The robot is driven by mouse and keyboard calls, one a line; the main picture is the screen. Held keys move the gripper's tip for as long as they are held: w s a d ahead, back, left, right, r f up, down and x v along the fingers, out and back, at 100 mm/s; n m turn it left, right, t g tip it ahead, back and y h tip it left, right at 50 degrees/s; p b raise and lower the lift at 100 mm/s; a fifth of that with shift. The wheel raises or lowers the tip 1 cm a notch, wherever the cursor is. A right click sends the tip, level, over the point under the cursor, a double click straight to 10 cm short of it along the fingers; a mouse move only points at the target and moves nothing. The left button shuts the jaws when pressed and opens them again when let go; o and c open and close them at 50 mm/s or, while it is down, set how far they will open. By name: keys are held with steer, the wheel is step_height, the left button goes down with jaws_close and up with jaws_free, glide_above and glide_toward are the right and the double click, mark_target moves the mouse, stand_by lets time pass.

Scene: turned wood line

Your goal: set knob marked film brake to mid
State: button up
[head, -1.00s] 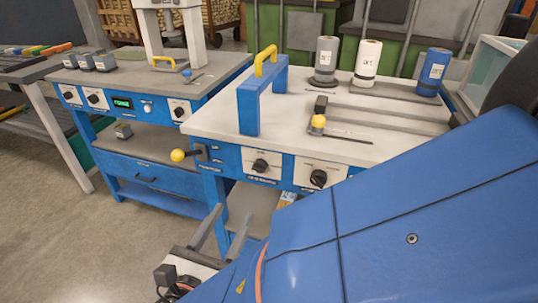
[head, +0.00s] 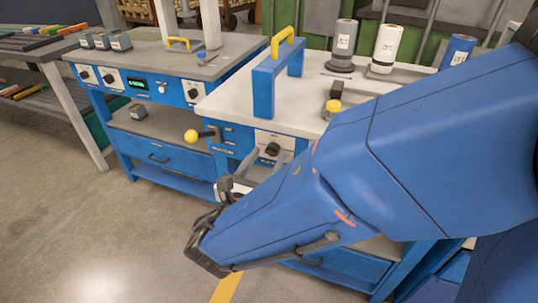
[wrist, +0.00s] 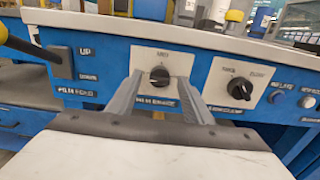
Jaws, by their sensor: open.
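In the wrist view, a black rotary knob (wrist: 159,76) sits on a white plate on the blue front panel. The print above it and the label below it are too blurred to read surely; the label may read film brake. Its pointer direction is not clear. The knob also shows in the head view (head: 272,149). My gripper (wrist: 160,84) is open and empty, its two grey fingers pointing at the panel on either side of this knob in the picture. I cannot tell whether they touch it. A second black knob (wrist: 240,89) is to the right.
A yellow-ball lever (head: 192,135) juts out left of the knob. A blue stand with a yellow handle (head: 283,40) and rolls, one of them white (head: 388,45), stand on the worktop. A second blue bench (head: 150,178) is at left. Open floor lies in front.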

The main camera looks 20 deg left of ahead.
steer(key=shift+w+d, duration=0.1)
steer(key=shift+w, duration=0.8)
steer(key=c, duration=1.1)
steer(key=shift+o, duration=0.2)
